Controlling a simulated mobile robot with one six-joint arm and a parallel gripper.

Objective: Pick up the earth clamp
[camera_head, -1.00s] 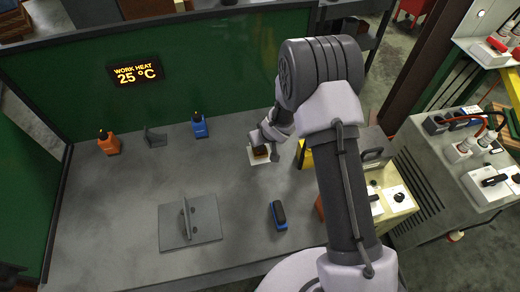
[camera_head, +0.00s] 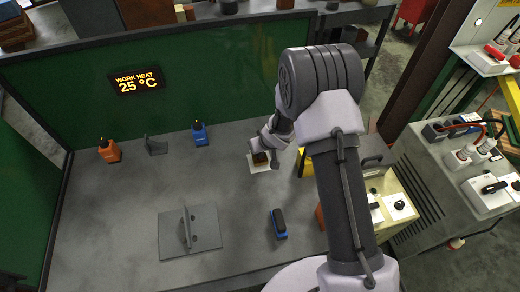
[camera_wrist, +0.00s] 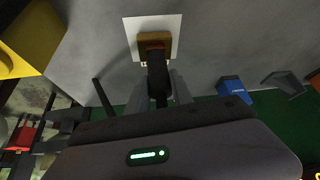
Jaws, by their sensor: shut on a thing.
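My gripper (camera_wrist: 160,92) is shut on the dark handle, one grey finger on each side. In the head view, the clamp (camera_head: 260,158) shows as a small brown block at the tip of my gripper (camera_head: 268,146), over the pad. My wrist partly hides it there. I cannot tell whether the clamp still touches the pad.
A plate with an upright fin (camera_head: 205,238) and a blue-black tool (camera_head: 279,224) lie nearer. A yellow object (camera_wrist: 22,45) stands close by.

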